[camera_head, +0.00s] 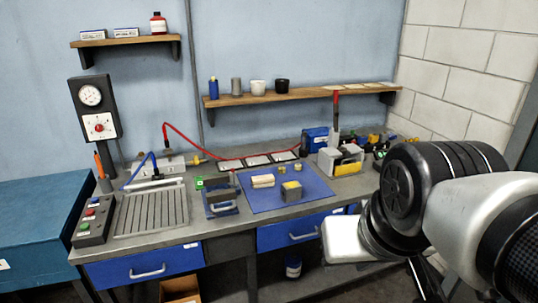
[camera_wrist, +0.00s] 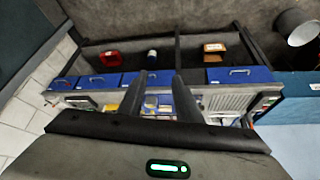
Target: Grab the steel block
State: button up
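A small grey block (camera_head: 291,191) with a yellow patch on top sits on the blue mat (camera_head: 260,201) in the head view. It looks like the steel block. My gripper (camera_wrist: 160,75) shows in the wrist view with its two dark fingers apart and nothing held between them. It is away from the block, with the bench beyond it. Part of the blue mat shows small between the fingers, but I cannot make out the block there. In the head view my arm is at the right and my fingers cannot be made out.
A pale stack (camera_head: 262,181) and small brass-coloured pieces lie near the block. A blue-and-grey fixture (camera_head: 220,202) stands left of the mat, and a grey machine with a red handle (camera_head: 340,160) stands behind right. A shelf (camera_head: 300,96) hangs above. Blue drawers (camera_head: 290,232) line the bench front.

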aim_at(291, 190)
jog(key=i+l+u, duration=0.25)
jog(key=i+l, duration=0.2)
jog(key=i, duration=0.35)
jog(key=i+l+u, duration=0.3)
jog(key=i+l, duration=0.3)
jog(key=i, duration=0.1)
